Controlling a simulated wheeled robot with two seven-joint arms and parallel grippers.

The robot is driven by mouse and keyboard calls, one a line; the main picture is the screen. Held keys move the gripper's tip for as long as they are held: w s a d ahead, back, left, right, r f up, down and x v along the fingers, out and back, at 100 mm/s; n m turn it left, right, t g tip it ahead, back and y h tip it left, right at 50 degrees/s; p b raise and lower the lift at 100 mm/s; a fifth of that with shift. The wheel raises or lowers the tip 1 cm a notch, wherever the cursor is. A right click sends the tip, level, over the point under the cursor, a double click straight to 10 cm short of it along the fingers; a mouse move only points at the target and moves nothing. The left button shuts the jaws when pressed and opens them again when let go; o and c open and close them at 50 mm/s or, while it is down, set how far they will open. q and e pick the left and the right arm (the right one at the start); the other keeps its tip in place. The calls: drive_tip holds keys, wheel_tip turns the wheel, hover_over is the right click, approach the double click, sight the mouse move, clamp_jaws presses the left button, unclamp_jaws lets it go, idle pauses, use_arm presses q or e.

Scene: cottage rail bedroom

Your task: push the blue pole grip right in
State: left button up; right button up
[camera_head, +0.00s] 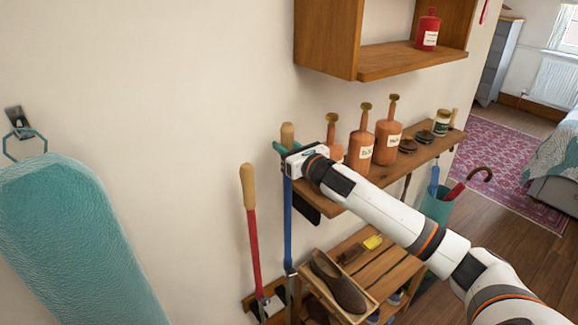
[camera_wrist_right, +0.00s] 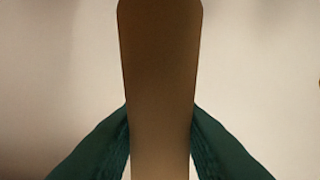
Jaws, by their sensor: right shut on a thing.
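The blue pole (camera_head: 287,220) stands upright close to the wall, with a tan wooden grip (camera_head: 287,131) at its top. My right gripper (camera_head: 283,150) is shut on this grip; its teal fingers sit on either side, and the top of the grip stands up above them. In the right wrist view the brown grip (camera_wrist_right: 160,80) fills the middle between the two dark green fingers. My gripper hides the lower part of the grip. The pole's lower end is by a low wall rail (camera_head: 255,302), partly hidden by the rack. My left gripper is not in view.
A red pole (camera_head: 253,240) with a tan grip stands just left. A shelf (camera_head: 340,196) with several bottles and tins lies beside my right gripper. A shoe rack (camera_head: 385,262) stands below. A teal padded board (camera_head: 75,240) hangs left; the wall between is bare.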

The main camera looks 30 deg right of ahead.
wheel_tip(320, 180, down, 8)
drive_tip(key=b, duration=0.5)
drive_tip(key=shift+r, duration=0.25)
idle(0.5)
drive_tip(key=o, duration=1.2)
drive_tip(key=shift+c, duration=0.2)
drive_tip(key=shift+s, duration=0.1)
drive_tip(key=s+b, duration=0.1)
drive_tip(key=s, duration=0.8)
drive_tip(key=shift+s+d, duration=0.35)
drive_tip(key=shift+s, duration=0.05)
